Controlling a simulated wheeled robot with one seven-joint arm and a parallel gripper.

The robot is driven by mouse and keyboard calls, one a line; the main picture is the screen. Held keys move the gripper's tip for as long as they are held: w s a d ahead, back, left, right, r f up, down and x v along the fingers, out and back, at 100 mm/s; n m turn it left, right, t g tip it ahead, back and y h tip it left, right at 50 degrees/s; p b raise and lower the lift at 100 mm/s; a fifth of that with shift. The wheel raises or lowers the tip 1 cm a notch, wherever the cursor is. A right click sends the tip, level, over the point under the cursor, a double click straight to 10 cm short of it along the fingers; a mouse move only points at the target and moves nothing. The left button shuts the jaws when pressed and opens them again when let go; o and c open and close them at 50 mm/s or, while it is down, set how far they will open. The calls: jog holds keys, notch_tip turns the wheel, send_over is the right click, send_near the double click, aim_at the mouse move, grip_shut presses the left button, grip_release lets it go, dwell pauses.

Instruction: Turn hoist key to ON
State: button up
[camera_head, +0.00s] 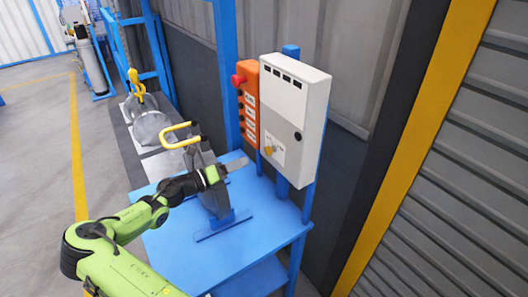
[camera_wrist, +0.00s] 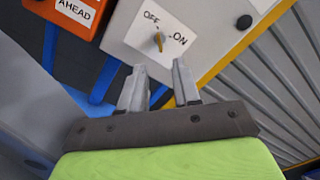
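The hoist key (camera_wrist: 158,42) is a small gold key on a white plate marked OFF and ON in the wrist view. It looks roughly lined up with the OFF mark, though it is small. In the head view the key (camera_head: 269,150) sits low on the front of the white control box (camera_head: 293,115). My gripper (camera_wrist: 159,68) is open, with its two fingers spread and nothing between them. The fingertips are below the key in the wrist view and apart from it. In the head view my gripper (camera_head: 235,165) is to the left of the box.
An orange pendant (camera_head: 246,103) with a red button and several labels hangs left of the box. A yellow hook (camera_head: 135,82) hangs farther back.

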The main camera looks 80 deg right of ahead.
aim_at(270, 150)
jog(key=x, duration=0.9)
jog(key=shift+s+d+p, duration=0.25)
jog(key=shift+d+p, duration=0.05)
jog(key=shift+c, duration=0.2)
grip_shut()
